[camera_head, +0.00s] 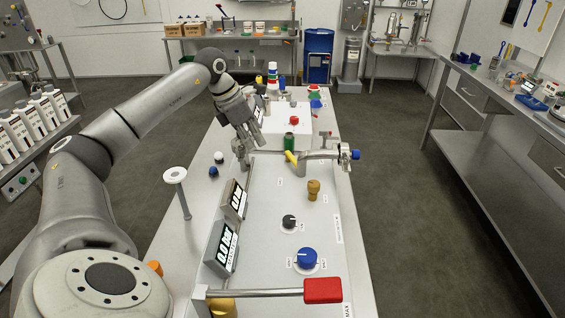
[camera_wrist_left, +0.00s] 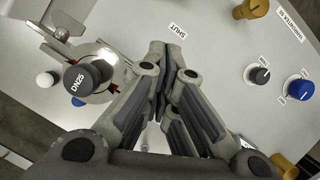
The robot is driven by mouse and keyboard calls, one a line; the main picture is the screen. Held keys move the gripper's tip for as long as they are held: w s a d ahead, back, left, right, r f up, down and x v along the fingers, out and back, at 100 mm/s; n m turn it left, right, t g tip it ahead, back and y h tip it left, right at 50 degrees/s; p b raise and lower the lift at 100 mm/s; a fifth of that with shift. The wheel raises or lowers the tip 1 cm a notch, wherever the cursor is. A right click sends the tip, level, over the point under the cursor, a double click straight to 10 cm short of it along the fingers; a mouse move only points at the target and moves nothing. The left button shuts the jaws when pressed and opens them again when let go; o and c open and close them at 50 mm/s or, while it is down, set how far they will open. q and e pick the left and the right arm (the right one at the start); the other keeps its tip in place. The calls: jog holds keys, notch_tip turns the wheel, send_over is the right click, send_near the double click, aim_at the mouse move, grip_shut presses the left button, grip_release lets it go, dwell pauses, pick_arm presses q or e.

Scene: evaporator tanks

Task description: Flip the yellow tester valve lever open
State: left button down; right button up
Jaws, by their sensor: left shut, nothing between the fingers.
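The yellow lever (camera_head: 291,157) shows in the head view at the left end of a horizontal metal pipe fitting (camera_head: 322,157) on the white panel. I cannot make it out in the left wrist view. My left gripper (camera_head: 257,137) is to the left of the lever and above the panel, apart from it as far as I can see. In the left wrist view the fingers of my left gripper (camera_wrist_left: 163,72) are together with nothing between them. A "SHUT" label (camera_wrist_left: 178,31) lies beyond them on the panel. My right gripper is not seen.
A dark DN25 cap (camera_wrist_left: 86,79) with a metal clamp is close left of the fingers in the wrist view. The panel carries a brass knob (camera_head: 313,188), a black knob (camera_head: 289,221), a blue knob (camera_head: 307,257), two displays (camera_head: 224,246) and a red-handled lever (camera_head: 322,290) in front.

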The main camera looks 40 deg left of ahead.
aim_at(293, 162)
pick_arm(q)
jog(key=p+x, duration=0.2)
jog(key=x, duration=0.8)
jog(key=shift+w+d+f, duration=0.1)
jog(key=shift+d, duration=0.05)
jog(key=shift+w+d+r+p, duration=0.1)
jog(key=shift+w+d+p, duration=0.1)
jog(key=shift+w+p, duration=0.25)
jog(key=shift+w+d+r+p, duration=0.2)
jog(key=shift+w+p, duration=0.1)
jog(key=shift+w, duration=0.3)
jog(key=shift+w+d+f, duration=0.15)
jog(key=shift+w+d, duration=0.2)
jog(key=shift+w, duration=0.4)
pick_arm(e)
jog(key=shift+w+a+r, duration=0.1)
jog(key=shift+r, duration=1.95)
pick_arm(q)
jog(key=shift+p, duration=0.3)
